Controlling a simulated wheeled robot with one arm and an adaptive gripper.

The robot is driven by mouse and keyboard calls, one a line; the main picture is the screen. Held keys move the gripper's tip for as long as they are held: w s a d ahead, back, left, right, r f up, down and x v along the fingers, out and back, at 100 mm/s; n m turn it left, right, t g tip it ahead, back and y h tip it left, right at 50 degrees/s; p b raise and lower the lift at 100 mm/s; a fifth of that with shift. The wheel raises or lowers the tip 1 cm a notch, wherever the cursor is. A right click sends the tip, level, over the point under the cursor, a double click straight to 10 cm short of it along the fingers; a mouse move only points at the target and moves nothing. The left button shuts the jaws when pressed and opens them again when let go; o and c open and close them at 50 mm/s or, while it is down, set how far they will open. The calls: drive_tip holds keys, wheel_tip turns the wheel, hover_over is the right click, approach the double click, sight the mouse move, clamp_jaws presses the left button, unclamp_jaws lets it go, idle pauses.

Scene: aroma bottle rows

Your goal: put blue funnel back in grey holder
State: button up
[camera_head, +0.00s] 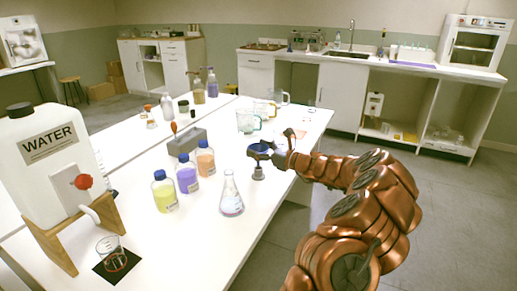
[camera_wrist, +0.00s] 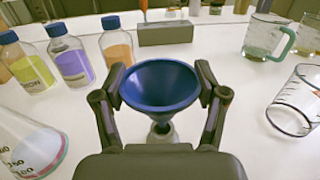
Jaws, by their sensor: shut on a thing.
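The blue funnel (camera_wrist: 160,84) is upright between the two fingers of my gripper (camera_wrist: 161,88), which is shut on its rim from both sides. In the head view the funnel (camera_head: 257,149) is at the end of my arm, partly hidden by my gripper (camera_head: 272,150). A small greyish piece (camera_wrist: 162,133) shows directly below the funnel; I cannot tell whether it is its spout or a separate vessel. The grey holder (camera_wrist: 165,34) is a long block beyond the funnel. In the head view the holder (camera_head: 187,141) stands behind the bottles, with an orange-handled tool (camera_head: 174,127) upright in it.
Yellow (camera_head: 164,192), purple (camera_head: 187,174) and orange (camera_head: 205,159) blue-capped bottles stand left of the funnel. A conical flask (camera_head: 231,195) is in front. Glass beakers (camera_head: 247,121) stand beyond, and a glass lies tilted (camera_wrist: 296,100) on the right. A water tank (camera_head: 48,150) is far left.

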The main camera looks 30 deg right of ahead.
drive_tip(key=shift+f+b, duration=0.5)
drive_tip(key=shift+f, duration=1.3)
drive_tip(key=o, duration=1)
drive_tip(key=v, duration=1.2)
drive_tip(key=shift+a, duration=0.1)
